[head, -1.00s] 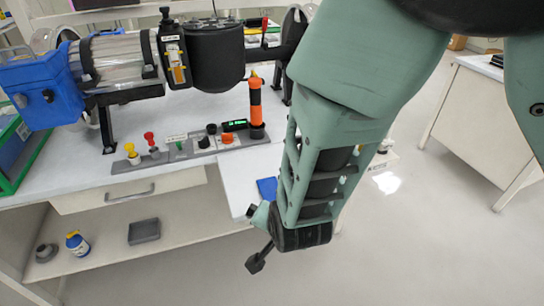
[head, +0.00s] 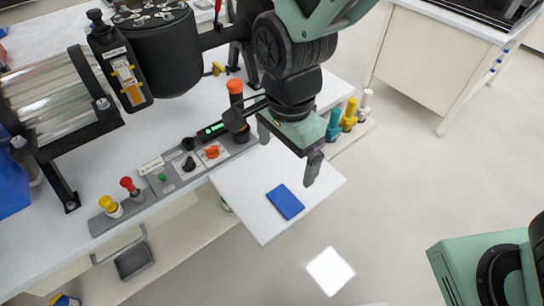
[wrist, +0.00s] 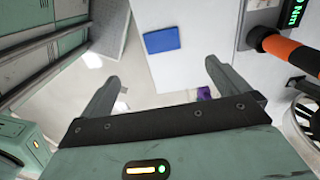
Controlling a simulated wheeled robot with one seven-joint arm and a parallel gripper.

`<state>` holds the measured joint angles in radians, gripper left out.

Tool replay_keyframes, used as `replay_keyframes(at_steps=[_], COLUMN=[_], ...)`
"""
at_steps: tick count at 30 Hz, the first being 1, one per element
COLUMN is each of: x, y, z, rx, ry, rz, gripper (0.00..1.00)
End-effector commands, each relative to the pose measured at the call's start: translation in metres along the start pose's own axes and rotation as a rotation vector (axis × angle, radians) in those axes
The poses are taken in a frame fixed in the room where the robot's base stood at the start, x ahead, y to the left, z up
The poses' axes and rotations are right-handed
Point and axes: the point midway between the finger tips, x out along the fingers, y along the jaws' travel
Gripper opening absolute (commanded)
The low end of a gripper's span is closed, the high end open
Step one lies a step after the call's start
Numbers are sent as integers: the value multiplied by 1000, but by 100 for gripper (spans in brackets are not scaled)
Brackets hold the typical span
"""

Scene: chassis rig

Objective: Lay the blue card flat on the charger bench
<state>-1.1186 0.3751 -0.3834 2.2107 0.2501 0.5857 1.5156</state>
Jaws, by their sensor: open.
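The blue card (head: 285,202) lies flat on a white shelf board (head: 262,228) that juts out from the front of the workbench. It also shows in the wrist view (wrist: 161,40), beyond my fingertips. My gripper (head: 288,150) is open and empty, above the board, up and slightly right of the card in the head view. In the wrist view my gripper's two fingers (wrist: 162,72) stand wide apart with nothing between them. Another bench (head: 448,45) stands at the upper right with a dark device on it; I cannot tell whether it is the charger bench.
The workbench (head: 60,150) carries a large rig and a grey control strip (head: 172,178) with knobs. An orange-and-black upright handle (head: 236,98) stands close to my gripper. Several coloured pegs (head: 348,112) stand right of the gripper. Open floor (head: 400,180) lies between the benches.

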Motion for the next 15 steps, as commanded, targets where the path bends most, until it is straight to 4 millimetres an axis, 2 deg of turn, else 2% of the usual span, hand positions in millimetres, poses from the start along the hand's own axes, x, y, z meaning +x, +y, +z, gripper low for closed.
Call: replay_keyframes(at_steps=[2,5,15], x=[2,17,89], y=[2,3,3], z=[-2,-2,-2], rx=[10,14,14], ry=[2,3,2], rz=[11,16,15], gripper=[100,100,100])
